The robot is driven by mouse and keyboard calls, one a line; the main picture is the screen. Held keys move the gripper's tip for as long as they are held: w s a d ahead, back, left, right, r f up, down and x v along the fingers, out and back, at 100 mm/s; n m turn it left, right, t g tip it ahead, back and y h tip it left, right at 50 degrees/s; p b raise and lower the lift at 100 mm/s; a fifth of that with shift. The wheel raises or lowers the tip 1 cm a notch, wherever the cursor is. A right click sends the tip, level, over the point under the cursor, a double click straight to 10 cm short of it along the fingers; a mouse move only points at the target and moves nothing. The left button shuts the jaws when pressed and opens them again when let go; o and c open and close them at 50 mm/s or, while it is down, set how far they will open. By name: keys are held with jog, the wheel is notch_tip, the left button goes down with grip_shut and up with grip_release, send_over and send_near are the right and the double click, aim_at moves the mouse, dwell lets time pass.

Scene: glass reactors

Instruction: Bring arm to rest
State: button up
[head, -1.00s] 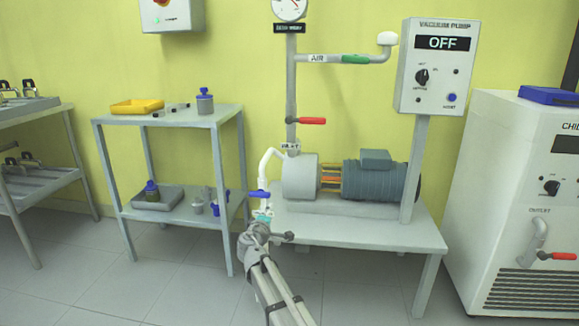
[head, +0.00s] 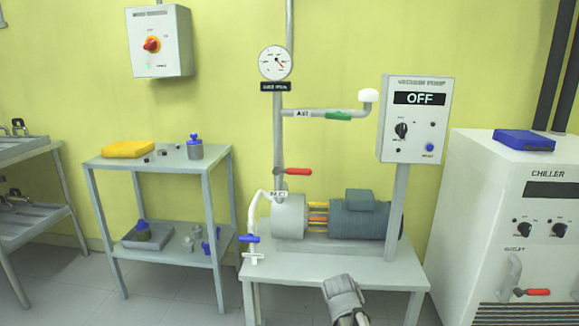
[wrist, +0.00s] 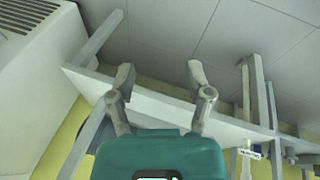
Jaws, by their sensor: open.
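My gripper (wrist: 160,78) is open in the wrist view. Its two grey fingers stand apart beyond the teal gripper body, with nothing between them. The wrist view is upside down, with the pale bench top and its legs beyond the fingers and floor tiles above. In the head view, a grey end part of my arm (head: 345,298) shows at the bottom edge, in front of the pump bench (head: 290,266). The fingers cannot be made out there, and the rest of the arm is out of frame.
The vacuum pump (head: 355,219) sits on the bench beside its control box (head: 413,118), which reads OFF. A chiller (head: 490,215) stands right, a two-shelf rack (head: 160,165) with bottles left. A white hose fitting with a blue valve (head: 249,239) hangs at the bench's left end.

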jog(key=s+r+m+g+y+p, duration=0.1)
jog(key=s+r+g+y+p, duration=0.15)
jog(key=s, duration=0.55)
notch_tip(320, 180, up, 38)
jog(key=p, duration=3.8)
jog(key=shift+w+f+y, duration=0.2)
jog(key=shift+f+y, duration=0.05)
jog(key=shift+y, duration=0.1)
jog(key=shift+c, duration=0.6)
jog(key=shift+s+f, duration=0.1)
